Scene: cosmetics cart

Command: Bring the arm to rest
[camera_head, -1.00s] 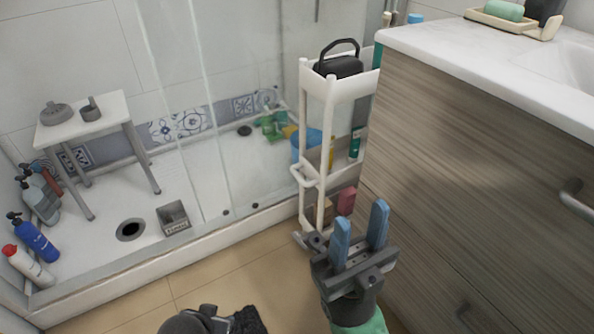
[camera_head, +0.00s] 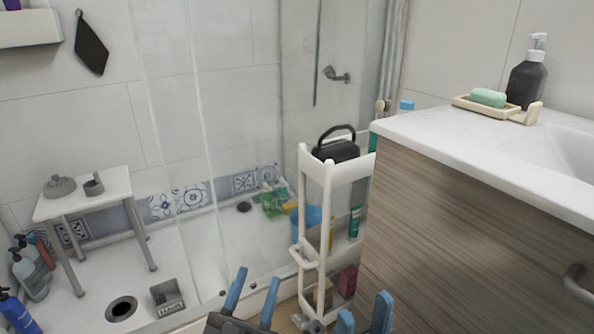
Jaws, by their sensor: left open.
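My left gripper (camera_head: 254,288) is at the bottom centre of the head view. Its two blue fingers stand apart with nothing between them, so it is open. My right gripper (camera_head: 364,308) is at the bottom edge, to the right of the left one. Its blue fingers are also apart, with nothing seen between them. Both grippers are cut off by the lower edge, and the arms behind them are mostly hidden. The white cart (camera_head: 326,214) stands behind them, with a black handled item (camera_head: 337,150) on its top shelf.
The wooden vanity (camera_head: 440,210) with a white counter (camera_head: 470,145) is close on the right. A soap dish (camera_head: 480,107) and a dark pump bottle (camera_head: 527,80) stand on it. A shower with a glass panel lies left, with a stool (camera_head: 88,196) and several bottles.

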